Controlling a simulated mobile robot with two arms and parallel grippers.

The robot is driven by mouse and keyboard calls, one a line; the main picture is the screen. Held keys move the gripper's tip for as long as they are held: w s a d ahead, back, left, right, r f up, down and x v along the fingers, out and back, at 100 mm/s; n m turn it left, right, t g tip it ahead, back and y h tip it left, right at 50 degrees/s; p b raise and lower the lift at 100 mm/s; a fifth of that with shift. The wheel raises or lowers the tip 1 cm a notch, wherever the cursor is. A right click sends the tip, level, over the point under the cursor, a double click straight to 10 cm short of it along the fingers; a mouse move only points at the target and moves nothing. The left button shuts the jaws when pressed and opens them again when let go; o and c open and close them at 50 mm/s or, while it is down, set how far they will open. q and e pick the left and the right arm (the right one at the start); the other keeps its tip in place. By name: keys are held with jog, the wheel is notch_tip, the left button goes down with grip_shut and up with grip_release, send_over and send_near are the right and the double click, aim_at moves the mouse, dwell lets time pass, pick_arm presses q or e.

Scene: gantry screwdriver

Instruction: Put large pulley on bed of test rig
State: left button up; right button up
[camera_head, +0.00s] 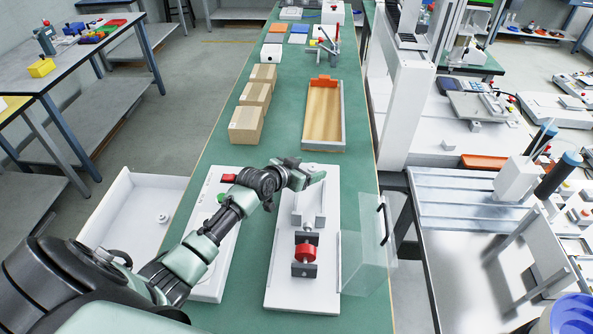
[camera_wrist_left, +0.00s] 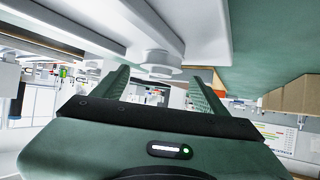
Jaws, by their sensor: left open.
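The test rig (camera_head: 274,285) is a long white bed on the green bench, with grey brackets and a red part (camera_head: 305,252) on a dark mount. My left gripper (camera_head: 318,177) is over the rig's far end, its jaws open. In the left wrist view, a pale round stepped piece (camera_wrist_left: 157,62), which looks like the large pulley, stands by a white surface just beyond the open fingers. It appears apart from them. In the head view my gripper hides that spot. My right gripper is not in view.
A clear panel with a black handle (camera_head: 384,220) stands at the rig's right edge. A white tray (camera_head: 118,212) at left holds a small round white piece (camera_head: 163,217). Cardboard boxes (camera_head: 246,125) and a wooden-bottomed tray (camera_head: 342,118) stand farther back.

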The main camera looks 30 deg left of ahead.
pick_arm(q)
jog(key=v, duration=1.1)
